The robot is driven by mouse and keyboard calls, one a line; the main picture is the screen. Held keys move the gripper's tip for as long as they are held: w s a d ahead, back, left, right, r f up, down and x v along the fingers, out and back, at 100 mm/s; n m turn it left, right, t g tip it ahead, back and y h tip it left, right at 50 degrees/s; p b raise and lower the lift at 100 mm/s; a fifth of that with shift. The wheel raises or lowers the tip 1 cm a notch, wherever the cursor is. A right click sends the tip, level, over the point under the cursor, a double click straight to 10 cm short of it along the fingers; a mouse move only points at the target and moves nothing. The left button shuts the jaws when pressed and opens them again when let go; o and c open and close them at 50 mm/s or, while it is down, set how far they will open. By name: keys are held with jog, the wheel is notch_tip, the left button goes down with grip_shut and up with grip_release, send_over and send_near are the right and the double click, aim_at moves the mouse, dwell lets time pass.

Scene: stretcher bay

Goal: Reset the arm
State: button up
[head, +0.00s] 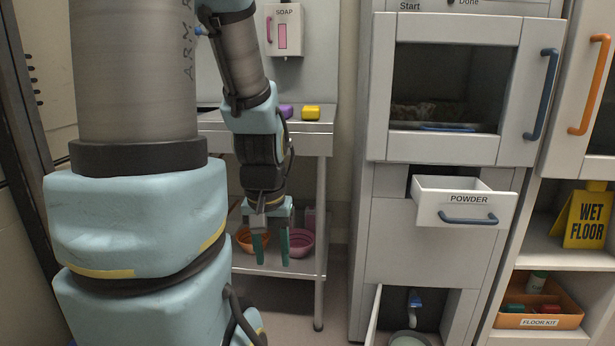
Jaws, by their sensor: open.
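My arm stands in the left part of the head view, its upper links large and close. My gripper (271,248) hangs from it, pointing down, with its two green fingers apart. Nothing shows between the fingers. It hangs in front of the metal side table, with the table's lower shelf behind it. The near arm links hide part of the table.
The powder drawer (465,204) sticks out. A lower door (374,318) stands open. A floor kit bin (541,319) and wet floor sign (588,219) are right.

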notch_tip(320, 180, up, 24)
jog(key=p, duration=2.2)
jog(key=shift+f, duration=0.2)
jog(key=shift+o, duration=0.2)
